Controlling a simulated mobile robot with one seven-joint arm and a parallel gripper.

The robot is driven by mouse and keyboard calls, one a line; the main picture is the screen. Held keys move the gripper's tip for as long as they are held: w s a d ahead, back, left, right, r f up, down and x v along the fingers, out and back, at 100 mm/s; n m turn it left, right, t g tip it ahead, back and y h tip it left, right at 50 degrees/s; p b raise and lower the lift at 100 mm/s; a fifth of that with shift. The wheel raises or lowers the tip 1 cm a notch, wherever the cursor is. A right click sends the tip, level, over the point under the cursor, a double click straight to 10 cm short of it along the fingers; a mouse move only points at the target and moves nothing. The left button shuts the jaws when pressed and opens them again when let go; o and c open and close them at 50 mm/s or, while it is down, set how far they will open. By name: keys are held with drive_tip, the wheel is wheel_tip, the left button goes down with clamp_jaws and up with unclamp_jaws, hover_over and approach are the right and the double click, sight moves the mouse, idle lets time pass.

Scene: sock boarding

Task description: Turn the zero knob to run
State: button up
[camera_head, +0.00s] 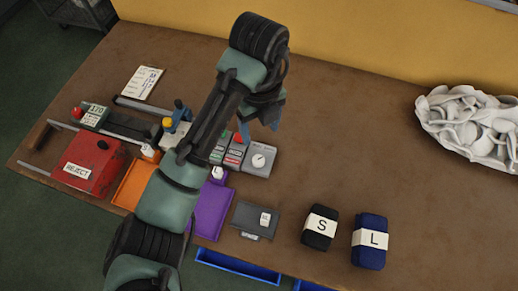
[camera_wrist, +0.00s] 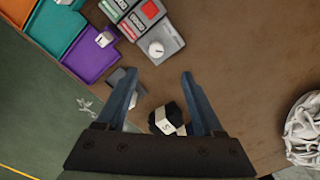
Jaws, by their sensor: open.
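The zero knob appears to be the white round dial (camera_head: 258,160) on a grey box (camera_head: 262,150) at the right end of a row of small panels. The dial also shows in the wrist view (camera_wrist: 156,50), just beyond the fingertips and roughly centred between them. Its labels and exact setting are too small to read. My gripper (camera_head: 260,127) is open and empty, above the table by the grey box. In the wrist view my gripper (camera_wrist: 159,75) has its two blue fingers spread wide, apart from the dial.
Panels with red and green faces (camera_head: 233,153) adjoin the grey box. Black S (camera_head: 320,229) and blue L (camera_head: 370,241) blocks stand at the front. A red reject box (camera_head: 92,165) is at left. A basket of white socks (camera_head: 470,125) is at right. Right-centre table is clear.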

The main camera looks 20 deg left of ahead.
sight(258, 159)
drive_tip(key=f, duration=1.3)
drive_tip(key=shift+s+a, duration=0.15)
drive_tip(key=shift+s, duration=0.1)
clamp_jaws()
